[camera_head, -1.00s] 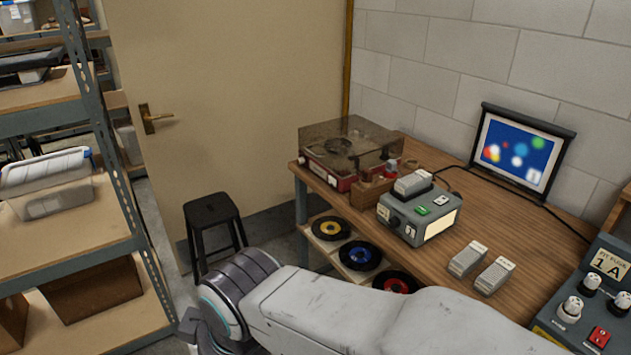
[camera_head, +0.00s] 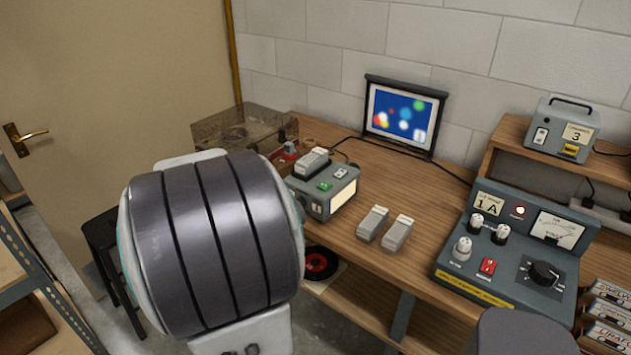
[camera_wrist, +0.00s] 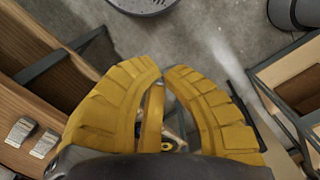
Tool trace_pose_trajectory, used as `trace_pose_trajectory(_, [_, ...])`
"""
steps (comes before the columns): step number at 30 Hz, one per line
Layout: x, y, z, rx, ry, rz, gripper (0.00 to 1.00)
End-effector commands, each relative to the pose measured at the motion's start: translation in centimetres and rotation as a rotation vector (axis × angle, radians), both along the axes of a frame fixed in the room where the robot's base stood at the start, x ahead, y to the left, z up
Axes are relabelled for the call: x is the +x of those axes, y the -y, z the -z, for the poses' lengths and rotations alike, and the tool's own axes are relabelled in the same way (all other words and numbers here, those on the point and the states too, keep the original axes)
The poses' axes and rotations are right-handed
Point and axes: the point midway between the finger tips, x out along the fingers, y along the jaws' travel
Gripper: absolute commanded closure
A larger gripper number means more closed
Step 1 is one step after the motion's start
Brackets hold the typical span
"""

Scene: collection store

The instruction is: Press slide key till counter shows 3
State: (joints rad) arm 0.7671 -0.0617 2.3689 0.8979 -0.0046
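A grey slide projector (camera_head: 318,207) stands on the wooden bench, left of centre in the head view. It has a slide tray (camera_head: 311,161) on top, a green key (camera_head: 324,186) and a white key (camera_head: 341,173). Its key labels and any counter digits are too small to read. The screen (camera_head: 404,115) behind shows coloured dots on blue. My gripper (camera_wrist: 160,72) has yellow fingers, which meet at the tips in the wrist view with nothing seen between them. It points at the floor, away from the projector. The head view does not show my gripper.
Two grey boxes (camera_head: 384,230) lie right of the projector. A control panel (camera_head: 515,250) marked 1 A stands further right; a grey device (camera_head: 562,128) marked 3 sits on the shelf. A clear-lidded record player (camera_head: 238,130) is at left. A black stool (camera_head: 105,250) stands before the door.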

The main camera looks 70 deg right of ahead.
Motion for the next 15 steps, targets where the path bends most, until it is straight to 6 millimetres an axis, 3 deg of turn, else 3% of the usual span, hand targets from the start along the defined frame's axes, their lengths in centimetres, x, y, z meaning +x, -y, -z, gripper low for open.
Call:
trace_pose_trajectory(8, [-0.9,10.0,1.9,0.036,-0.028,0.273,1.00])
trace_pose_trajectory(15, [-2.8,20.0,4.3,-0.014,0.009,0.452,1.00])
